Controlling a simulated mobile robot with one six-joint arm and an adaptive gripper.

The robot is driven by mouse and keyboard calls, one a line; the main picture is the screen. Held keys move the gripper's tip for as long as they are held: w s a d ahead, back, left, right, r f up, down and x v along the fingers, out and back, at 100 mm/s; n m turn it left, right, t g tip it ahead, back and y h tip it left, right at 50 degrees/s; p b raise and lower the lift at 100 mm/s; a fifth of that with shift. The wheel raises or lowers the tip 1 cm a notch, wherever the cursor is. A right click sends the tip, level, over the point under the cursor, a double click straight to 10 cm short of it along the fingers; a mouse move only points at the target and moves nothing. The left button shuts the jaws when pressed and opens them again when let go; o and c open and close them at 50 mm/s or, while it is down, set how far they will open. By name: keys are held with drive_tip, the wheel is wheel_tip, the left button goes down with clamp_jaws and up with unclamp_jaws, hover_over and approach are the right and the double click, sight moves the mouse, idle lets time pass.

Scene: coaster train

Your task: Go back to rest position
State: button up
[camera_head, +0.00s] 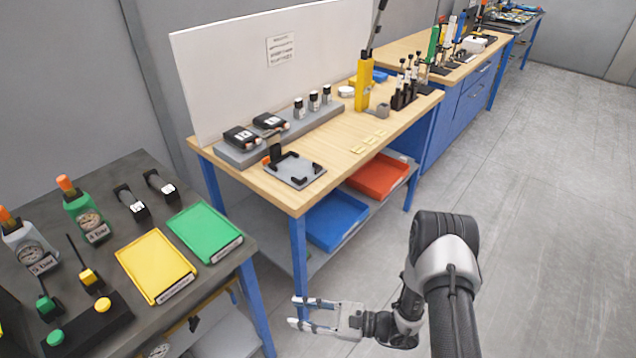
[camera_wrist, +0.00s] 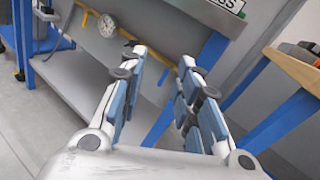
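My gripper (camera_head: 298,312) is at the bottom middle of the head view, out over the floor in front of the tables and below their tops. In the wrist view my gripper (camera_wrist: 160,58) has its two fingers spread apart with nothing between them. It is open and empty. The fingers point toward a blue table leg (camera_wrist: 212,50) and a lower shelf. I cannot tell the exact gap between the fingertips and the leg.
A dark table (camera_head: 222,265) with yellow (camera_head: 158,266) and green (camera_head: 205,232) trays stands left. A wooden workbench (camera_head: 300,205) is at centre, with blue (camera_head: 337,222) and red (camera_head: 378,177) bins beneath. Open grey floor (camera_head: 540,230) lies to the right.

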drive_tip(key=s+d+r+n+g+h, duration=0.1)
drive_tip(key=s+r+n+g+h, duration=0.4)
drive_tip(key=r, duration=0.6)
drive_tip(key=s+d+r+n+g+h, duration=0.1)
drive_tip(key=s+r+n+g, duration=0.15)
drive_tip(key=r+n, duration=0.55)
drive_tip(key=s+d+r+n+t+h, duration=0.5)
drive_tip(key=s+d+r+t+h, duration=0.4)
drive_tip(key=d+r, duration=0.5)
drive_tip(key=shift+s+d+r+h, duration=0.35)
drive_tip(key=shift+s+d+h, duration=0.65)
drive_tip(key=shift+h, duration=0.1)
drive_tip(key=shift+a, duration=0.1)
